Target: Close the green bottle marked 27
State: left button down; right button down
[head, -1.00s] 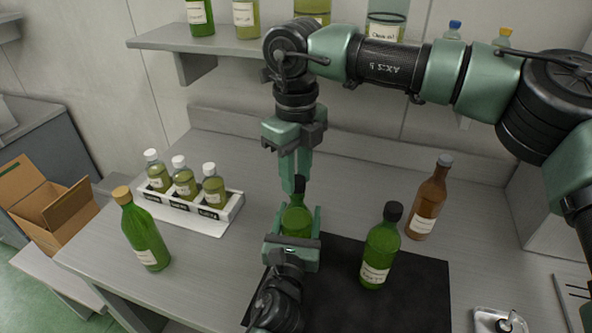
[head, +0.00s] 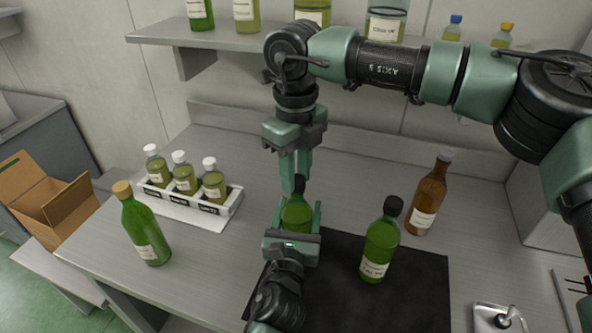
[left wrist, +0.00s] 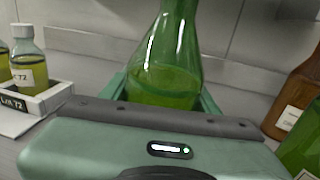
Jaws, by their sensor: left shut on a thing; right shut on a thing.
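A green bottle (head: 296,212) stands upright at the back edge of the black mat. My left gripper (head: 295,222) is shut around its body, and the bottle's shoulder shows between the fingers in the left wrist view (left wrist: 165,70). A black cap (head: 299,184) is at the top of the neck. My right gripper (head: 296,184) reaches down from above and is shut on the cap. The fingers partly hide the cap, so I cannot tell whether it is seated on the thread. The held bottle's label is hidden, so no number can be read.
A capped green bottle (head: 380,247) stands on the black mat (head: 415,290), with a brown bottle (head: 428,198) behind it. A cork-topped green bottle (head: 145,232) stands left. A white rack (head: 205,222) holds three small bottles. A metal tray (head: 497,318) lies front right.

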jog(key=m, duration=0.8)
jog(key=shift+d+m, duration=0.1)
jog(key=shift+m, duration=0.3)
jog(key=m, duration=1.4)
jog(key=shift+d, duration=0.1)
jog(key=m, duration=0.7)
jog(key=shift+m, duration=0.3)
jog(key=c, duration=1.1)
grip_release()
